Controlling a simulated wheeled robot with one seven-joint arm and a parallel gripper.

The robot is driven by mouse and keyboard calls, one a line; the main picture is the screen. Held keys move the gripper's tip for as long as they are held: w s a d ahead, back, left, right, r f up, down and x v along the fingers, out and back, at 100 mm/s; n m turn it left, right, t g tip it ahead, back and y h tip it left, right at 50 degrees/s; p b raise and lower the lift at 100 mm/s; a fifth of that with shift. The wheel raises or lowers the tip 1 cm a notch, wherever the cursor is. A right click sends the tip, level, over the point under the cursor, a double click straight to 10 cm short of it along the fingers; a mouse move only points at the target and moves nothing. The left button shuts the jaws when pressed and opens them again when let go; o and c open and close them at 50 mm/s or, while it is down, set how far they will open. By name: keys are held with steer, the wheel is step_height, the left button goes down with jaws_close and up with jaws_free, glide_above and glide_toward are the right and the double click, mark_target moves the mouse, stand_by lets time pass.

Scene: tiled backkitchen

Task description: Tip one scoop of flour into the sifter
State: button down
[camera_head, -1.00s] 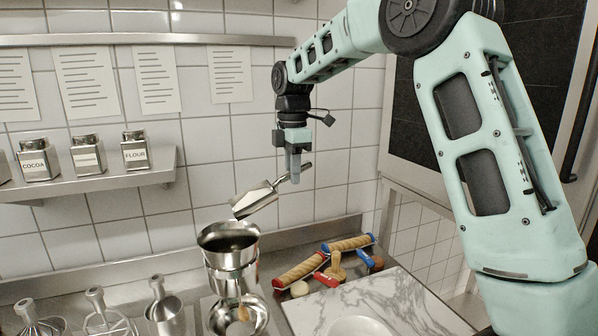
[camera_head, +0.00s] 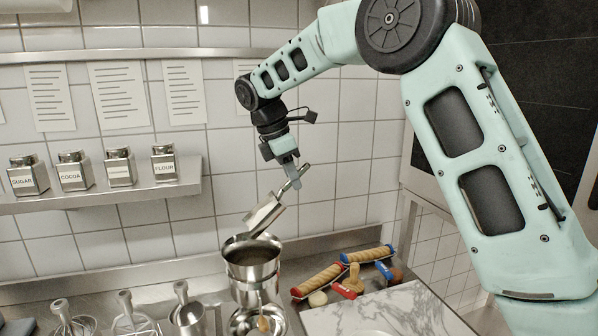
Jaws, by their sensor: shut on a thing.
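My gripper (camera_head: 287,177) is shut on the handle of a metal scoop (camera_head: 264,213). The scoop is tilted steeply, its mouth pointing down and left over the open top of the sifter (camera_head: 252,268). The sifter is a shiny steel cylinder, upright, with a dark inside. From this angle I cannot see flour in the scoop or in the sifter. A metal bowl (camera_head: 243,322) shows at the sifter's lower front. A labelled flour canister (camera_head: 164,165) stands on the wall shelf.
Sugar (camera_head: 29,176) and cocoa (camera_head: 75,172) canisters share the shelf (camera_head: 120,196). Several metal utensils stand at the front left. Rolling pins (camera_head: 320,281) and other wooden tools lie right of the sifter, behind a marble slab (camera_head: 390,312).

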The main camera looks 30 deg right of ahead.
steer(key=shift+w+a+r+h+p, duration=0.15)
steer(key=shift+a+r+h+p, duration=0.2)
steer(key=shift+a+p, duration=0.4)
steer(key=shift+w+a+r+h+p, duration=0.1)
steer(key=shift+a+r+h+p, duration=0.3)
steer(key=shift+p, duration=0.5)
steer(key=shift+w+a+r+h+p, duration=0.15)
steer(key=shift+a+r+h+p, duration=0.15)
steer(key=shift+a+p, duration=0.5)
steer(key=shift+w+a+r+g+h+p, duration=0.1)
steer(key=shift+a+g+h+p, duration=0.05)
steer(key=shift+a+h+p, duration=0.25)
steer(key=shift+w+a+r+g+h+p, duration=0.15)
steer(key=shift+a+h+p, duration=0.1)
steer(key=shift+a+p, duration=0.15)
steer(key=shift+a+f, duration=0.15)
steer(key=shift+f, duration=0.05)
steer(key=shift+w+a+r+h, duration=0.1)
steer(key=shift+a+r+h, duration=0.1)
steer(key=shift+a+h, duration=0.4)
steer(key=s+a+r+t+y+b, duration=0.1)
steer(key=s+r+y+b, duration=0.5)
steer(key=y, duration=0.6)
steer(key=shift+r+t+y+b, duration=0.3)
steer(key=shift+r+t+b, duration=0.2)
steer(key=shift+t+b, duration=0.15)
